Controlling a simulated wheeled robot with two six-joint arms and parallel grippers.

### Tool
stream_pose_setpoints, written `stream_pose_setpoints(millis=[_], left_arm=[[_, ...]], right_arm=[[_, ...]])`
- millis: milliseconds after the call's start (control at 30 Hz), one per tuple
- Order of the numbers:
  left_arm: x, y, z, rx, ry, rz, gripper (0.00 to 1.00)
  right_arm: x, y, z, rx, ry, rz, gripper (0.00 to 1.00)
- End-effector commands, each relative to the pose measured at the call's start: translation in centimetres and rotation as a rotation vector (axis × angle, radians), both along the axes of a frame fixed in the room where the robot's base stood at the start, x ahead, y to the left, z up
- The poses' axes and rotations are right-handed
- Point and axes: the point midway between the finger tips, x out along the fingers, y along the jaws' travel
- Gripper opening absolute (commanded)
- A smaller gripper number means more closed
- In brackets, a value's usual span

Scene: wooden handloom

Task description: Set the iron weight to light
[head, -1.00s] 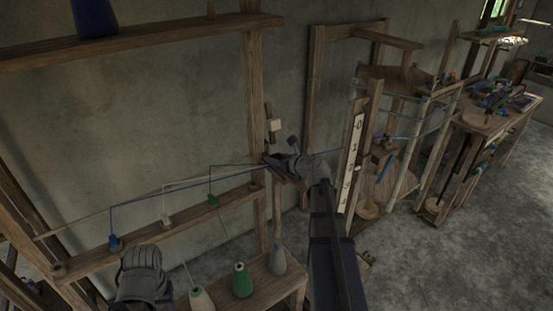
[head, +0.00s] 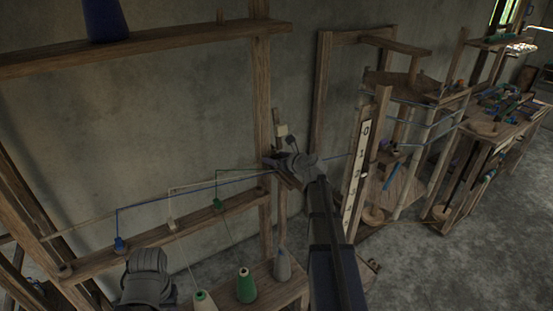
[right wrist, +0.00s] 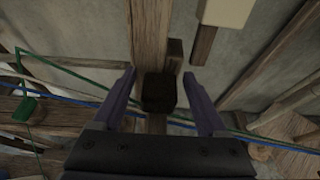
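A dark block (right wrist: 158,92), which looks like the iron weight, sits against a wooden post in the right wrist view. My right gripper (right wrist: 158,82) is open, with one finger on each side of the block and a gap on both sides. In the head view my right gripper (head: 277,162) is at the upright post behind the yarn rail, and the block there is too small or hidden to make out. My left gripper is not in view; only a grey part of my left arm shows at the bottom left.
A pale block (right wrist: 228,12) on a wooden stick hangs close beside the right gripper. Blue, white and green yarns run past it from the rail. Yarn cones (head: 246,286) stand below. A numbered strip (head: 357,175) is to the right.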

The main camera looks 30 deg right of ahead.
Motion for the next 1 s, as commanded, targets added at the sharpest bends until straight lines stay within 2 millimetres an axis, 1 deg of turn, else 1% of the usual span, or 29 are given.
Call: stream_pose_setpoints(millis=[267,367,467,567,800,900,1000], left_arm=[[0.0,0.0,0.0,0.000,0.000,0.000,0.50],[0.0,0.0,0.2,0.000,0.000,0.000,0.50],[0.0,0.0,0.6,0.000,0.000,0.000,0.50],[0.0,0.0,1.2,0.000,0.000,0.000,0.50],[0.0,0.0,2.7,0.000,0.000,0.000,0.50],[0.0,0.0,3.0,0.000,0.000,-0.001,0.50],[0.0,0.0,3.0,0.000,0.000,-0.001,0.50]], right_arm=[[-0.2,0.0,0.0,0.000,0.001,0.000,0.78],[-0.5,0.0,0.2,0.000,0.001,0.000,0.78],[-1.3,0.0,0.6,0.000,0.001,0.000,0.78],[-2.6,-0.1,1.2,0.000,0.001,-0.001,0.78],[-6.2,-0.4,2.7,0.000,0.001,-0.002,0.78],[-7.1,-0.4,3.0,0.000,0.001,-0.001,0.78],[-7.3,-0.5,3.0,0.000,0.001,0.001,0.78]])
